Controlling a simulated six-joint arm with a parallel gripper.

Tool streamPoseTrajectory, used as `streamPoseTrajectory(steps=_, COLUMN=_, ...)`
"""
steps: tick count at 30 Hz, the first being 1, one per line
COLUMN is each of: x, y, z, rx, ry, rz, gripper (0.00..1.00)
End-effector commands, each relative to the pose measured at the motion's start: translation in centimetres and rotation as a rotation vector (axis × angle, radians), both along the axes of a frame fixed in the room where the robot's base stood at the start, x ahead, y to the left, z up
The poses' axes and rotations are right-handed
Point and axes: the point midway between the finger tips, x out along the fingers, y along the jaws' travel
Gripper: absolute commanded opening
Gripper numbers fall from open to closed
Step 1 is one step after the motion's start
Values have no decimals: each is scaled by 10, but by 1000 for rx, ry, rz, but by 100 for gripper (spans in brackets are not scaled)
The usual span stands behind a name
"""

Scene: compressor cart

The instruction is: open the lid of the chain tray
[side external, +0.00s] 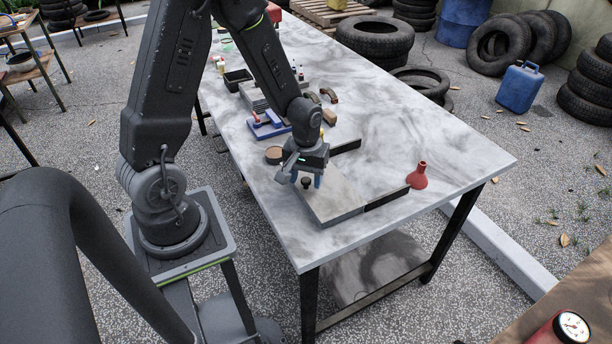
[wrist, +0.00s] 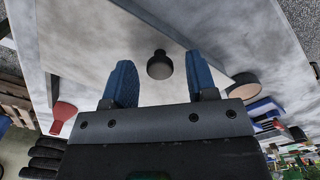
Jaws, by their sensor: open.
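The chain tray (side external: 338,203) is a flat grey box lying on the marble-patterned table, with its lid down on top. A dark round knob (side external: 306,183) stands up from the lid near its left edge. The knob shows in the wrist view (wrist: 160,65) just beyond the fingertips and roughly midway between them. My gripper (side external: 307,180) is above the lid at the knob, with its blue fingers (wrist: 162,84) apart and nothing held. From these views I cannot tell whether the fingers flank the knob in height.
A red funnel-shaped flask (side external: 417,176) stands at the tray's right. A round brown-topped tin (side external: 274,155) and a blue tray (side external: 267,126) are behind my gripper. The table (side external: 440,140) is clear toward the right. Tyres (side external: 375,38) lie on the ground beyond.

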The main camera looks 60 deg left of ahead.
Motion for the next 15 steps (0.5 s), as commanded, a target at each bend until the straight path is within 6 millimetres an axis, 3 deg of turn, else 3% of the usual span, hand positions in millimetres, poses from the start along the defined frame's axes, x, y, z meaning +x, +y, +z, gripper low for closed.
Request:
streamPoseTrajectory(steps=6, x=0, y=0, z=0, rx=0, ry=0, rz=0, gripper=50)
streamPoseTrajectory(steps=15, x=0, y=0, z=0, rx=0, ry=0, rz=0, gripper=22)
